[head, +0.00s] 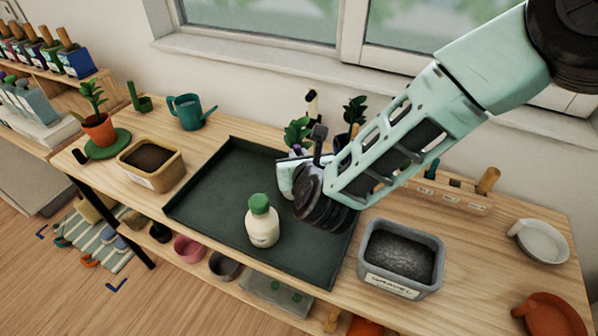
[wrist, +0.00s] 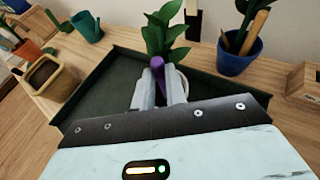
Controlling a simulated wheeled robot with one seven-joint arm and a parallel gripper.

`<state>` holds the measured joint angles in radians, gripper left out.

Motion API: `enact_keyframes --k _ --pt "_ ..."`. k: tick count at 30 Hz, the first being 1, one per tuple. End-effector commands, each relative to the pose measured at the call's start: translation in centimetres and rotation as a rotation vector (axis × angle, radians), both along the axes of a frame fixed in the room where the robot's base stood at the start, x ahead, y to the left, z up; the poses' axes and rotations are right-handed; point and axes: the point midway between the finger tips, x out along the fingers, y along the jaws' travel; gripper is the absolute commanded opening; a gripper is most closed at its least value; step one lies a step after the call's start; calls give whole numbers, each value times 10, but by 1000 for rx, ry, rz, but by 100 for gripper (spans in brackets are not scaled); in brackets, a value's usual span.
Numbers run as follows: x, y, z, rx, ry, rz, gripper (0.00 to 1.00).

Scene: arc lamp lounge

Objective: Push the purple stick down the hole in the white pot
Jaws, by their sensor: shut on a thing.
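The purple stick (wrist: 157,66) stands between the two pale fingers of my gripper (wrist: 158,78) in the wrist view. The gripper is shut on it. Green leaves (wrist: 163,35) of a plant rise just behind the stick. A small part of the white pot (wrist: 184,84) shows to the right of the fingers. Its hole and the stick's lower end are hidden by my gripper, so I cannot tell whether the stick is in the hole. In the head view my wrist covers most of the pot, and the plant's leaves (head: 297,132) show behind it.
A dark green tray (head: 205,205) lies under my gripper. A white bottle with a green cap (head: 262,222) stands near its front. A grey gravel bin (head: 400,258) is at right and a tan soil box (head: 150,164) at left. A blue pot (wrist: 238,58) stands behind at right.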

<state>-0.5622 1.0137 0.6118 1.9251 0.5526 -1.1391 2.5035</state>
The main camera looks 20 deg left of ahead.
Motion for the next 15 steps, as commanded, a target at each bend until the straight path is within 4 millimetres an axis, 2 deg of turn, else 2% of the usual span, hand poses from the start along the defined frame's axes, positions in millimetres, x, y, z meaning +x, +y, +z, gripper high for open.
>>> enact_keyframes --k 5,12,15 --pt "-1 1 -13 2 0 1 0" --pt "-1 0 -49 0 0 1 0" --pt "-1 0 -49 2 0 1 0"
